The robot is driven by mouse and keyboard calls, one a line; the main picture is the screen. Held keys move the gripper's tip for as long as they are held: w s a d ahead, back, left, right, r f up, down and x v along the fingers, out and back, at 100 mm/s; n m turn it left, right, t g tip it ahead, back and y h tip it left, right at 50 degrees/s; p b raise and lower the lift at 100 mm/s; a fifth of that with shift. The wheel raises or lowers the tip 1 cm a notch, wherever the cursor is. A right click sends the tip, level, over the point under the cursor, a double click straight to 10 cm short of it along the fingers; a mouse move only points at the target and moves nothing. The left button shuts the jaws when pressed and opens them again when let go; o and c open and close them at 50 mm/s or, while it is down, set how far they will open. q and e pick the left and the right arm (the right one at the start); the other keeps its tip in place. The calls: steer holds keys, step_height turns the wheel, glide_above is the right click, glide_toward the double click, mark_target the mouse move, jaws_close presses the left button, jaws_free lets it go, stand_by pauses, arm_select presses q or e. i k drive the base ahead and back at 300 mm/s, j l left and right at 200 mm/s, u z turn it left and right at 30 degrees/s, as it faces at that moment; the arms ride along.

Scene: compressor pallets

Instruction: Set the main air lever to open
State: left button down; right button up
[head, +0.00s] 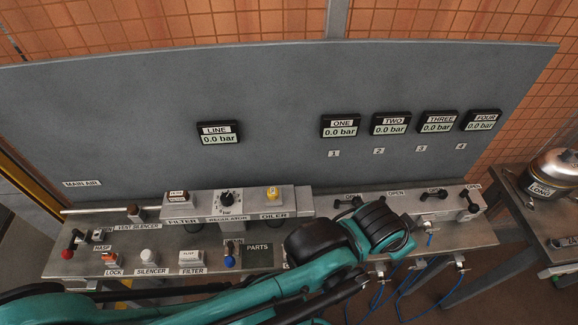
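The main air lever (74,244) is at the left end of the bench, below the MAIN AIR label (82,184). It has a red knob (67,254) pointing toward the bench's front edge. A small label beside its pivot is too small to read surely. The LINE gauge (219,133) reads 0.0 bar. My teal arm crosses the bottom of the view and reaches over the middle of the bench, well right of the lever. I cannot make out either gripper's fingers. Nothing of mine touches the lever.
A hasp, lock (110,257), silencer (149,256) and filter (191,258) stand right of the lever. A blue-knobbed part (229,260) is by the PARTS label. The regulator block (227,203) stands behind. Several black outlet levers and blue hoses are at right. A side table (535,225) holds a tank.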

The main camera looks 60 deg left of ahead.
mark_target(67, 254)
steer(key=u, duration=4.2)
steer(key=i+j+z, duration=0.1)
steer(key=i+z, duration=0.25)
steer(key=i+j+z, duration=0.2)
steer(key=z, duration=0.15)
